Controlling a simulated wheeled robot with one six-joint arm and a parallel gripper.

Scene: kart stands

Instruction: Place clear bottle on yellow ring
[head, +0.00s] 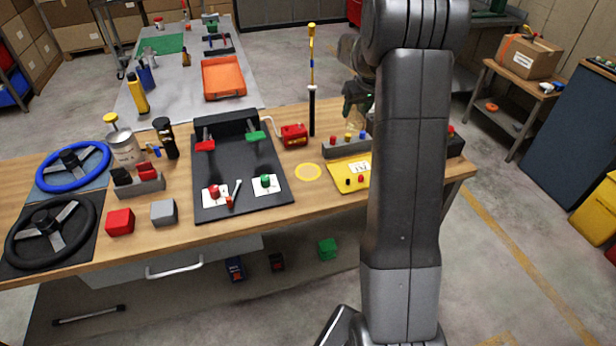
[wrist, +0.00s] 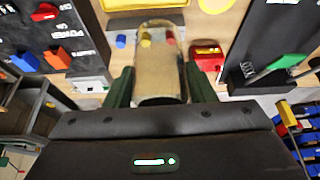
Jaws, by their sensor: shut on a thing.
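The clear bottle (wrist: 160,75) is see-through and tan-looking in the wrist view, with coloured knobs showing through or just beyond it. My gripper (wrist: 162,88) is shut on it, with a green finger on each side. The yellow ring (head: 297,172) is a thin flat circle on the wood, right of the black board and left of the yellow plate. Nothing stands on it.
The black board (head: 240,205) with red and green clamps lies left of the ring. The yellow plate (head: 341,180) and a grey knob holder (head: 340,149) are right of it. A red box (head: 294,135) and a tall yellow-black tool (head: 311,90) stand behind it.

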